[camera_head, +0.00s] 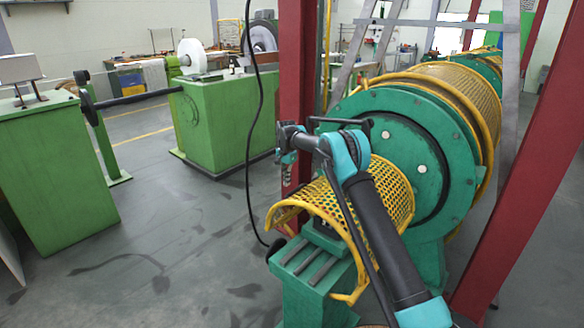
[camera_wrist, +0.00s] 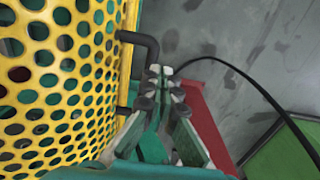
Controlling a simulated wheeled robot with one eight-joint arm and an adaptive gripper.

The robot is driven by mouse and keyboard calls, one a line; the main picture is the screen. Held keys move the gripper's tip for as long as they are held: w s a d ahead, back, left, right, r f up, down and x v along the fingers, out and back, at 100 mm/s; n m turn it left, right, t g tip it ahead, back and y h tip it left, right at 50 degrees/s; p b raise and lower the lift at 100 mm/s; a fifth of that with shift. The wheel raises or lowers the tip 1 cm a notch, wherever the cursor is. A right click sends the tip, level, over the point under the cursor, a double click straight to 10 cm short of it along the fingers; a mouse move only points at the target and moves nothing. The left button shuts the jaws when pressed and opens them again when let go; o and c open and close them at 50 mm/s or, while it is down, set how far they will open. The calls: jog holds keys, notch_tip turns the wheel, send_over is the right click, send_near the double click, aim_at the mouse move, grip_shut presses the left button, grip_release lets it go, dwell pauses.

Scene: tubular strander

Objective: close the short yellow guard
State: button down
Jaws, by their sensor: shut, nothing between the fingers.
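The short yellow guard (camera_head: 395,190) is a curved, perforated cover with a tubular yellow rim, in front of the round green end plate of the machine. My arm crosses in front of it and hides its middle. In the wrist view the guard's mesh (camera_wrist: 60,75) fills the left side, and a black bent handle (camera_wrist: 145,42) sticks out from its edge. My gripper (camera_head: 287,178) is left of the guard in the head view. In the wrist view my gripper (camera_wrist: 160,76) is shut and empty, just below the handle and apart from the mesh.
A green slotted base (camera_head: 310,275) stands under the guard. Red posts (camera_head: 297,60) rise behind my gripper and at the right (camera_head: 525,190). A black cable (camera_head: 250,130) hangs at the left. The grey floor (camera_head: 180,240) to the left is clear up to the green cabinets (camera_head: 225,125).

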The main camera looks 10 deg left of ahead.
jog(key=shift+w+a+f, duration=0.1)
jog(key=shift+a+f, duration=0.05)
jog(key=shift+f, duration=0.75)
jog(key=shift+w+a+f, duration=0.1)
jog(key=shift+a+f, duration=0.05)
jog(key=shift+f, duration=0.75)
jog(key=shift+w+a+f, duration=0.1)
jog(key=shift+a+f, duration=0.05)
jog(key=shift+f, duration=0.75)
